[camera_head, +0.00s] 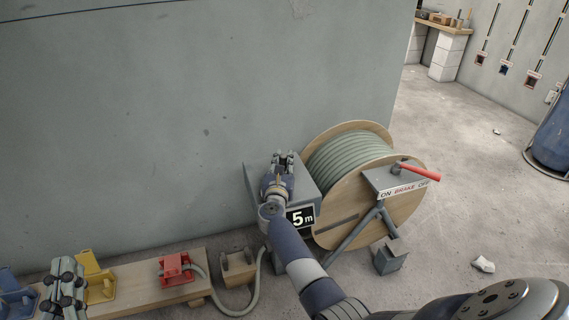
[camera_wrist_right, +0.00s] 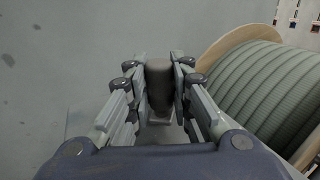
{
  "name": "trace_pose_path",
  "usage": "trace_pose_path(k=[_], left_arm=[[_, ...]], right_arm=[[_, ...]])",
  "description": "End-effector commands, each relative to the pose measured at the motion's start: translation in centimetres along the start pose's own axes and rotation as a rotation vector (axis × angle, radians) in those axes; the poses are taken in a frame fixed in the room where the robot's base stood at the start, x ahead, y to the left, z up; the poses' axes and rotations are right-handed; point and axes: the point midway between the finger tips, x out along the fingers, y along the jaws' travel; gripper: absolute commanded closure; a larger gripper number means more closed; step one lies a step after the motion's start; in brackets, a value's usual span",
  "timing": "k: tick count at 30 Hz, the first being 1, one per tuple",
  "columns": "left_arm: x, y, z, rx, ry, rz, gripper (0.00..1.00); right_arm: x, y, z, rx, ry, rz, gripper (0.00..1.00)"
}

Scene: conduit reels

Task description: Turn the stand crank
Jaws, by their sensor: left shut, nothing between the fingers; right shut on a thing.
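The stand is a grey metal frame with a box (camera_head: 308,188) at the left of a wooden reel. In the right wrist view the crank's grey-brown, rounded handle (camera_wrist_right: 159,88) stands between the fingers. My right gripper (camera_head: 284,158) is above the box and shut on this handle; its fingers (camera_wrist_right: 159,75) press it from both sides. The crank's arm is mostly hidden by my gripper. My left gripper (camera_head: 65,278) is shut and empty at the lower left, in front of the wooden beam.
The reel (camera_head: 352,160) carries green conduit. A plate (camera_head: 385,182) reading "ON BRAKE OFF" has a red lever (camera_head: 420,172) pointing right. A "5 m" sign (camera_head: 300,218) is on the stand. A beam (camera_head: 135,292) holds red (camera_head: 176,265) and yellow (camera_head: 95,280) clamps. A wall rises behind; floor at right is mostly clear.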

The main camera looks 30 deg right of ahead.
Motion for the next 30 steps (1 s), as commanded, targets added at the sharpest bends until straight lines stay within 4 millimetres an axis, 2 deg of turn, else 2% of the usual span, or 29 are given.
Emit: trace_pose_path(k=[15, 16, 18, 30], left_arm=[[0.03, 0.08, -0.65, -0.001, 0.032, 0.002, 1.00], [0.03, 0.08, -0.64, -0.001, 0.032, 0.002, 1.00], [0.03, 0.08, -0.63, -0.001, 0.032, 0.001, 1.00], [0.04, 0.10, -0.65, -0.002, 0.031, 0.002, 1.00]], right_arm=[[0.07, 0.12, 0.21, 0.000, -0.003, -0.009, 1.00], [0.07, 0.11, 0.21, 0.000, -0.003, -0.009, 0.76], [0.07, 0.11, 0.20, 0.000, -0.003, -0.009, 0.60], [-0.26, 0.09, 0.00, 0.000, 0.000, -0.009, 0.59]])
